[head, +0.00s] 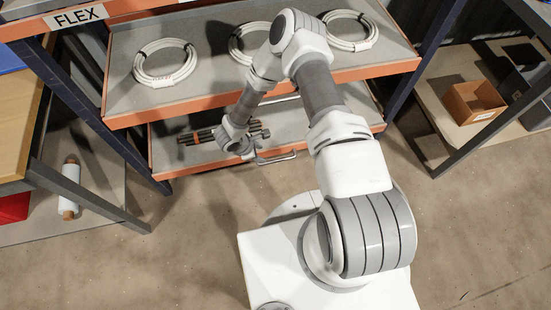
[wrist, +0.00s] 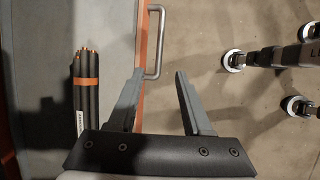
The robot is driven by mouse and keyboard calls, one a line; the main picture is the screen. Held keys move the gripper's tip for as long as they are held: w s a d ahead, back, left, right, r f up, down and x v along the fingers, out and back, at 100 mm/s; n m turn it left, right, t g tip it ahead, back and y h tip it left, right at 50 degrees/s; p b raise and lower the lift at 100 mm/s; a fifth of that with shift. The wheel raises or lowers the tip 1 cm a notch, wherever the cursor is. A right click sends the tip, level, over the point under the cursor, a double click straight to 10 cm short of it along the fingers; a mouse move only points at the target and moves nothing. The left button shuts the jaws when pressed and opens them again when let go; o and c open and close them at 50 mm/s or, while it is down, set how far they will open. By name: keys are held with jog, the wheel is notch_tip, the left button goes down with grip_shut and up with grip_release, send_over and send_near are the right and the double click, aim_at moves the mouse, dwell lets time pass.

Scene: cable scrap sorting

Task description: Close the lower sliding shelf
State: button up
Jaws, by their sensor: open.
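The lower sliding shelf (head: 300,118) has a grey bed and an orange front edge. It shows beneath the upper shelf, sticking out toward me in the head view. Its U-shaped metal handle (head: 275,158) is on the front edge and also shows in the wrist view (wrist: 160,40). My gripper (head: 250,151) is at the shelf front, to the left of the handle in the head view. In the wrist view, the gripper (wrist: 159,72) is open and empty, with the handle's near end just ahead of the fingertips. I cannot tell whether they touch.
A black cable bundle (wrist: 86,100) with an orange band lies on the lower shelf. The upper shelf (head: 205,85) holds three white cable coils. A wooden-topped bench (head: 15,120) stands left; a cardboard box (head: 474,101) is right. Floor before the shelf is clear left of my base.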

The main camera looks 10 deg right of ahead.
aim_at(276, 160)
jog(key=b+x, duration=0.4)
jog(key=x, duration=1.1)
jog(key=shift+f, duration=0.15)
jog(key=shift+c, duration=0.2)
grip_shut()
dwell(0.6)
